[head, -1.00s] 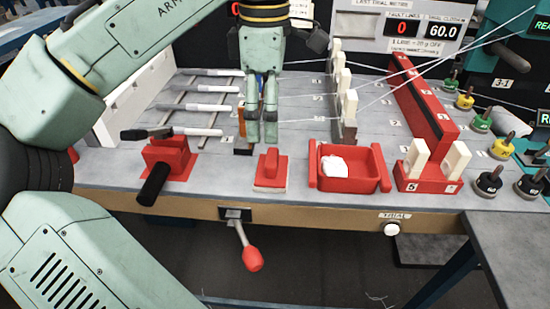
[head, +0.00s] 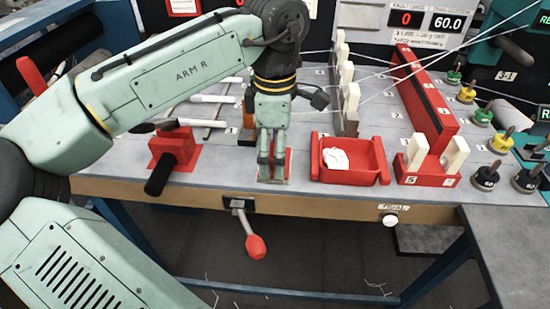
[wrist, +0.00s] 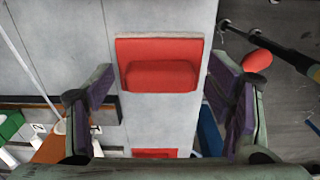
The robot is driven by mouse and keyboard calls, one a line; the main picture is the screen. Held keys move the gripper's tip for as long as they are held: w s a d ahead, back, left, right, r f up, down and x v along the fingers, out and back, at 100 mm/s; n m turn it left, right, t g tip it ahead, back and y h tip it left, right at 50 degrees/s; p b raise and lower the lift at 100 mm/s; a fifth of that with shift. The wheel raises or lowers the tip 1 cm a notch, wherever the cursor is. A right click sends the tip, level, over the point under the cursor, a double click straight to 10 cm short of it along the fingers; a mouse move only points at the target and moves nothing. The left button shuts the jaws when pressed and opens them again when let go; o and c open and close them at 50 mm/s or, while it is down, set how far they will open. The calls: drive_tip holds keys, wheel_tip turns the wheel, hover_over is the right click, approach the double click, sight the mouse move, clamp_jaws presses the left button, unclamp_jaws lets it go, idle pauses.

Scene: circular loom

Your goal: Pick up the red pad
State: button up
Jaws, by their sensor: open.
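The red pad (wrist: 160,50) is a flat red block with a raised red grip and a pale base edge. In the wrist view it lies on the grey tabletop, ahead of and between the fingers. In the head view only slivers of the pad (head: 288,160) show behind my gripper (head: 271,162), which is over it near the table's front edge. In the wrist view the fingers of my gripper (wrist: 160,105) are wide apart with nothing between them. Whether the fingertips touch the pad cannot be told.
A red tray (head: 350,176) holding a white crumpled thing stands right of the pad. A red block with a black handle (head: 170,155) stands left. A red-knobbed lever (head: 255,245) hangs below the front edge. Weights with knobs (head: 487,176) stand at the right.

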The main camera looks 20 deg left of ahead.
drive_tip(key=shift+c, duration=0.4)
drive_tip(key=c, duration=1.3)
drive_tip(key=shift+r, duration=0.15)
